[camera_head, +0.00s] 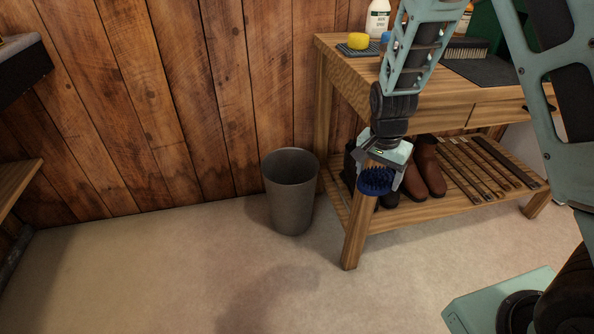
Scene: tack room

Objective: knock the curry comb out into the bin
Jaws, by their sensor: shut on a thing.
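The curry comb (375,181) is dark blue and round with stubby teeth. My gripper (380,170) points down and is shut on it, in front of the wooden bench's near left leg. The teeth face the camera and the grip on the comb's far side is partly hidden. The bin (290,190) is a grey-brown open-topped cylinder standing upright on the floor, left of the bench. The comb is apart from the bin, to the right of its rim in the picture. The bottom of the bin's inside is out of sight.
The wooden bench (468,122) carries a yellow sponge (358,41), a white spray bottle (378,18) and a brush (466,47). Brown boots (428,165) stand on its lower shelf. The floor (150,270) left and in front of the bin is clear. A plank wall rises behind.

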